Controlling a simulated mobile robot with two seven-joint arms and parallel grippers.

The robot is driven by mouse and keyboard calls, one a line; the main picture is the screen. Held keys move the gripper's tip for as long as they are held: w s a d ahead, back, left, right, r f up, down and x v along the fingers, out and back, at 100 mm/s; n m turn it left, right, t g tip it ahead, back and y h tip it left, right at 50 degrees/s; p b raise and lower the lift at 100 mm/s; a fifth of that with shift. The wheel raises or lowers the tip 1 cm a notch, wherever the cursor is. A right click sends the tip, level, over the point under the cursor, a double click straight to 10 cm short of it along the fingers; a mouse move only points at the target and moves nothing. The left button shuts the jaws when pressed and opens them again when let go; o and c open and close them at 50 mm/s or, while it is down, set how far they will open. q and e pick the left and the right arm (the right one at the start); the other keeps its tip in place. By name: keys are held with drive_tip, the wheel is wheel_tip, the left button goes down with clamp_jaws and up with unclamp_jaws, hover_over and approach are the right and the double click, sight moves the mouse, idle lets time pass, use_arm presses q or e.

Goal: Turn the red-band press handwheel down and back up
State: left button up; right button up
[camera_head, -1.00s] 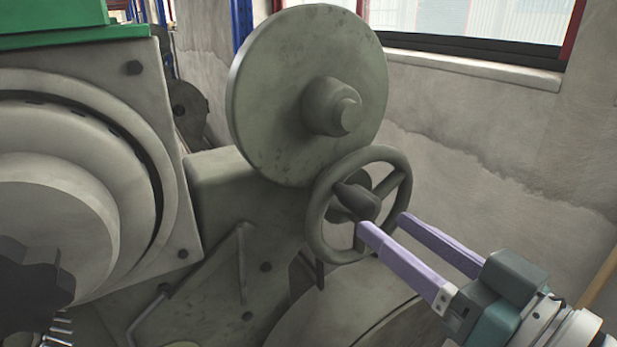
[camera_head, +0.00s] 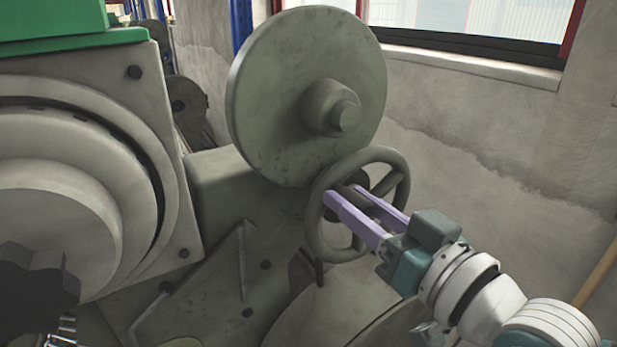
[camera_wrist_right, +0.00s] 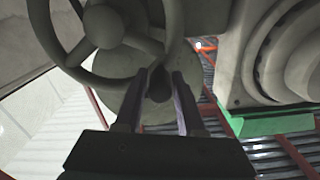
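The grey handwheel (camera_head: 317,228) stands below a large round disc (camera_head: 280,70) on the press. No red band shows on the press parts in view. My right gripper (camera_head: 342,193) is in front of the wheel, its two lilac fingers reaching over the hub area. In the right wrist view the wheel (camera_wrist_right: 45,40) fills the upper left. There the dark handle knob (camera_wrist_right: 159,88) stands between the two fingers, which are apart with a small gap seen on each side. In the head view the fingers largely hide the knob. My left gripper is not in view.
A large grey machine face (camera_head: 170,110) with round rings fills the left, with a green part (camera_head: 60,20) on top. A dark lobed knob (camera_head: 35,285) is at the lower left. A concrete wall (camera_head: 480,150) and window are behind, with free room right of the wheel.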

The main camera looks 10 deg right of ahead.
clamp_jaws()
idle(1.0)
